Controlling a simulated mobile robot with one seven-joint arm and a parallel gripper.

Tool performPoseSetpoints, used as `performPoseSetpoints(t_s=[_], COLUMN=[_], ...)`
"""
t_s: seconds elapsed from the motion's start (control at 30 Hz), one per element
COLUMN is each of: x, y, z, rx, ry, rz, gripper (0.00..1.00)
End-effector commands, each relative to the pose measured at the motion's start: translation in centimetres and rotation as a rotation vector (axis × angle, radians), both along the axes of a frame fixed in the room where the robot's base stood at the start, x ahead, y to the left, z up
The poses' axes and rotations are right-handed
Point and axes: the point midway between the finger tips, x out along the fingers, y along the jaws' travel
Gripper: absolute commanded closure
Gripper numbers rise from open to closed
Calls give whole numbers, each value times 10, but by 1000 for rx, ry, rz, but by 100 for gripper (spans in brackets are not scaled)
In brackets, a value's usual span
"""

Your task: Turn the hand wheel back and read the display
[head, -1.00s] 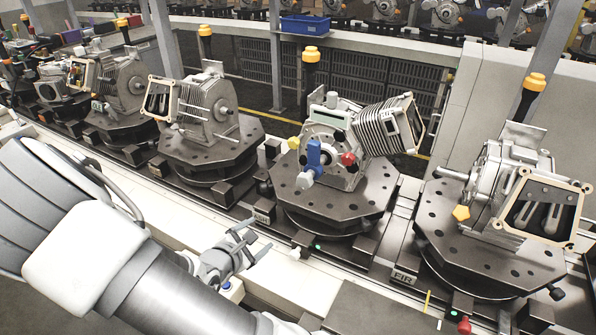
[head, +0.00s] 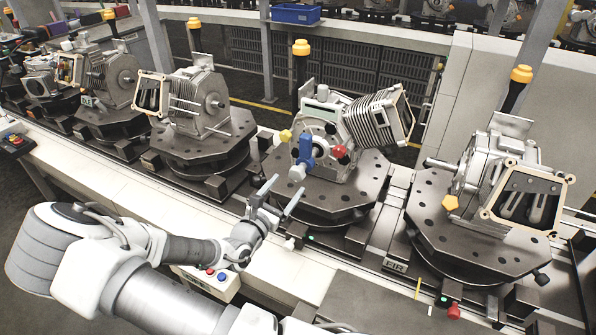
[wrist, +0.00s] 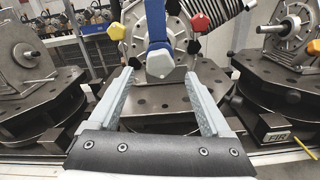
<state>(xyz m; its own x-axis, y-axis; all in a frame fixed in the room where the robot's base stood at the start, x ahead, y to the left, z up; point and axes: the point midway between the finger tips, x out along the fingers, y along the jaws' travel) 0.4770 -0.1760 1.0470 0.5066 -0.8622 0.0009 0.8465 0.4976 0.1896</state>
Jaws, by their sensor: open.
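The hand wheel (head: 308,154) is on the front of the middle unit. It has a blue arm (head: 305,147) and yellow, red and white knobs. In the wrist view the white knob (wrist: 160,64) hangs lowest, below the blue arm (wrist: 156,25). The yellow knob (wrist: 116,31) is left and the red knob (wrist: 200,22) is right. A pale greenish panel (head: 318,112), perhaps the display, sits above the wheel; I cannot read it. My gripper (head: 284,188) is open and empty, below and in front of the wheel, with its fingers (wrist: 160,76) pointing toward it.
The unit stands on a dark octagonal plate (head: 335,204) with holes. A neighbouring unit (head: 490,180) stands at right, another (head: 197,105) at left. A white ledge (head: 267,262) runs in front, with a button box (head: 210,283) near my arm. A blue bin (head: 296,13) is behind.

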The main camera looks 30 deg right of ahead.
Motion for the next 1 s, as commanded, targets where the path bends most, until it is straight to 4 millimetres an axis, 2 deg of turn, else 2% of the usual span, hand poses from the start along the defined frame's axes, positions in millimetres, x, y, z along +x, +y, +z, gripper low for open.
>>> performPoseSetpoints(t_s=[0.03, 0.2, 0.4, 0.83, 1.0], x=[5, 21, 34, 38, 38], y=[-11, -38, -58, -65, -65], z=[1, 1, 0, 0, 0], rx=[0, 0, 1, 1, 1], ry=[0, -1, 0, 0, 0], rz=[-3, -3, 0, 1, 1], gripper=[18, 18, 18, 18, 48])
